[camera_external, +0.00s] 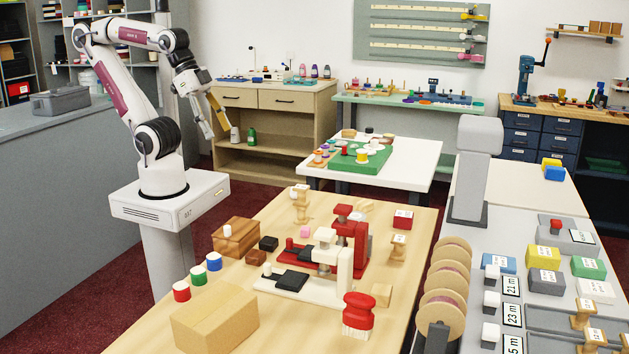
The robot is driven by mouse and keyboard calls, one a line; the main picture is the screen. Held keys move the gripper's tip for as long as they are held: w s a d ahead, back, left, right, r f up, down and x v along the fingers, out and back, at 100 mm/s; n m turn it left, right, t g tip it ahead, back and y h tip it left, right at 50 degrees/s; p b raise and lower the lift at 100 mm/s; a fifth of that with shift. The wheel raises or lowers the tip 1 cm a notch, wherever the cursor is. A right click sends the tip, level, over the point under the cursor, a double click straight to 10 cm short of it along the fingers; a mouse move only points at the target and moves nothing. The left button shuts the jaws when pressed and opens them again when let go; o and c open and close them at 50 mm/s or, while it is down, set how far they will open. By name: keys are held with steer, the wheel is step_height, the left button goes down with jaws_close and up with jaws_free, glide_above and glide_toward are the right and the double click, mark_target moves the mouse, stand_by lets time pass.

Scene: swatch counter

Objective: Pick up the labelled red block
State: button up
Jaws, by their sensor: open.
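A red block with a white label on its front (403,219) sits on the light wooden table (417,262), toward its far right corner. The writing on the label is too small to read. My gripper (217,131) is open and empty, pointing down, high up at the left in front of the wooden cabinet. It is well apart from the red block, which is far to its right and lower in the picture. Nothing hides the block's front.
Red and white presses (345,270) stand mid-table, left of the block. A wooden spool (398,246) stands just below it. A cardboard box (215,318), coloured spools (198,275) and a wooden box (236,238) are at the left. Large reels (443,300) stand along the right.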

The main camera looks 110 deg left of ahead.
stand_by(0.3)
steer(key=w+a+f+t+y, duration=0.15)
steer(key=w+a, duration=0.25)
steer(key=w, duration=0.6)
steer(key=w+a+f+t, duration=0.1)
steer(key=w+a+f, duration=0.15)
steer(key=w, duration=0.85)
steer(key=w+a+f+t, duration=0.15)
steer(key=w+a, duration=0.35)
steer(key=w, duration=0.5)
steer(key=w+a+f+t, duration=0.2)
steer(key=w+a+f, duration=0.2)
steer(key=w+f, duration=0.45)
steer(key=t, duration=0.2)
glide_toward(401, 212)
steer(key=w, duration=0.3)
steer(key=shift+a+n+h, duration=0.1)
steer(key=shift+n+h, duration=0.15)
steer(key=shift+n, duration=0.05)
steer(key=shift+a+f, duration=0.1)
steer(key=shift+f, duration=0.5)
steer(key=shift+w, duration=0.15)
steer(key=shift+x, duration=1.2)
